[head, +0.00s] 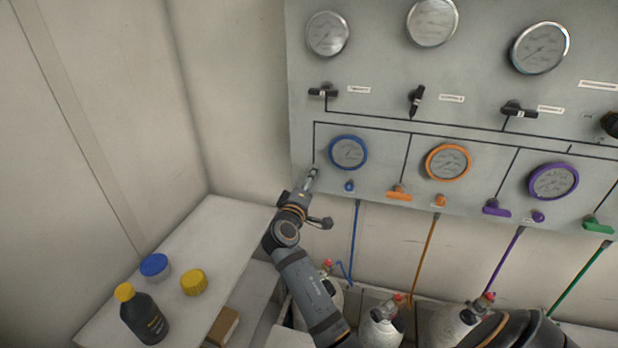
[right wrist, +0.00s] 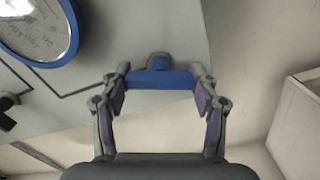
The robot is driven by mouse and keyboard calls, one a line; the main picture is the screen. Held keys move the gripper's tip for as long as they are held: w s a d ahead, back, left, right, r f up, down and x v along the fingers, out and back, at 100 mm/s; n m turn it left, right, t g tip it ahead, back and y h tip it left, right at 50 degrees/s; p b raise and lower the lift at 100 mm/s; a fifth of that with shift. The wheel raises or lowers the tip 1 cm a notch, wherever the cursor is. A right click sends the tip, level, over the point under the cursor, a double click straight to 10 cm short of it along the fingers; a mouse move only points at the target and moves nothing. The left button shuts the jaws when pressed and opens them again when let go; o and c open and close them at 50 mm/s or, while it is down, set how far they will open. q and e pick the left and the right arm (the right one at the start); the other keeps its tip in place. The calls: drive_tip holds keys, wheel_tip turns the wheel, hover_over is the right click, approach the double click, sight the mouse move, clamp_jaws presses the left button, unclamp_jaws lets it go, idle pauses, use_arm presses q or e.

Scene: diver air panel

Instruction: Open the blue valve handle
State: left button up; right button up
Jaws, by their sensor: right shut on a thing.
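The blue valve handle (right wrist: 160,80) is a short flat bar on a round stem on the panel, seen in the right wrist view. It spans the gap between the two fingertips, which close on its ends. In the head view my right gripper (head: 311,180) is at the panel's lower left, below and left of the blue-rimmed gauge (head: 348,153), and hides the handle. The gauge also shows at the upper left of the right wrist view (right wrist: 66,45). My left gripper is not in view.
Orange (head: 399,193), purple (head: 496,208) and green (head: 598,225) handles sit to the right on the grey panel (head: 385,90). A blue knob (head: 349,186) is close by. Cylinders (head: 380,328) stand below. A white bench (head: 215,228) holds a black bottle (head: 143,315) and lids.

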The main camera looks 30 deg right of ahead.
drive_tip(key=shift+n+p, duration=0.55)
drive_tip(key=shift+n, duration=0.55)
drive_tip(key=o, duration=1.2)
drive_tip(key=shift+c, duration=0.2)
drive_tip(key=shift+r, duration=0.1)
